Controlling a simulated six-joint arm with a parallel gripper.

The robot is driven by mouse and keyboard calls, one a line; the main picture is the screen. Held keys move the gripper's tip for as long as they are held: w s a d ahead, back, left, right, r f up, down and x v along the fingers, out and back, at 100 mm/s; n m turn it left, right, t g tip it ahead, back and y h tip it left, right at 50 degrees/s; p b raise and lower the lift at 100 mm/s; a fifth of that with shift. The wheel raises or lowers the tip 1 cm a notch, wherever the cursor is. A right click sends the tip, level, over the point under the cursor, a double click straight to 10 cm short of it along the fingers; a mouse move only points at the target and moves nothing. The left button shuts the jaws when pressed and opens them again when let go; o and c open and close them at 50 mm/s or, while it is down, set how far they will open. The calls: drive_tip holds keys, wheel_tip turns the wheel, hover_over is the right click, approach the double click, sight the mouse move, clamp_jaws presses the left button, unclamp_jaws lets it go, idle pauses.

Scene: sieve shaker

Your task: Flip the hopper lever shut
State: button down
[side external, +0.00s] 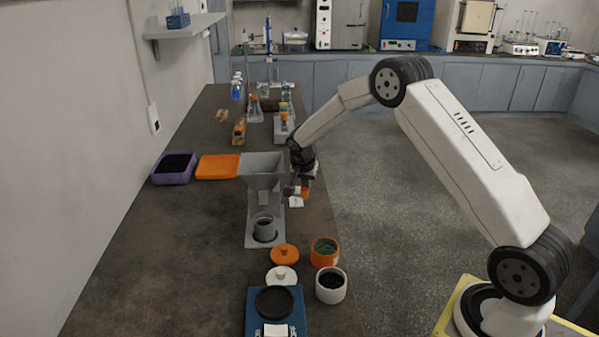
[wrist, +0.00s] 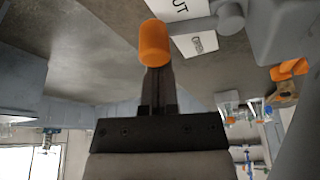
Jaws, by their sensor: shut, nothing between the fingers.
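The grey hopper (side external: 262,168) stands on its stand on the bench, with a grey cup (side external: 263,227) under its outlet. The lever's orange knob (side external: 305,193) shows at the hopper's right side, beside my gripper (side external: 297,188). In the wrist view, the orange knob (wrist: 154,42) is right at the tips of my gripper (wrist: 158,70). The fingers are together with nothing between them; I cannot tell whether they touch the knob. A white label ending in "UT" (wrist: 180,8) and a second white label (wrist: 196,44) lie to the knob's right.
An orange tray (side external: 218,167) and a purple tub of dark grains (side external: 175,168) are left of the hopper. An orange jar (side external: 324,251), a white jar (side external: 331,285), two lids and a blue scale (side external: 262,318) stand in front. Glassware is behind.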

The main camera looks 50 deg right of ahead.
drive_tip(key=shift+w, duration=0.1)
drive_tip(key=shift+w, duration=0.55)
wheel_tip(320, 180, up, 7)
hover_over(300, 195)
drive_tip(key=shift+w+d+r, duration=0.1)
drive_tip(key=shift+w+r, duration=0.1)
idle(0.6)
drive_tip(key=shift+s, duration=0.1)
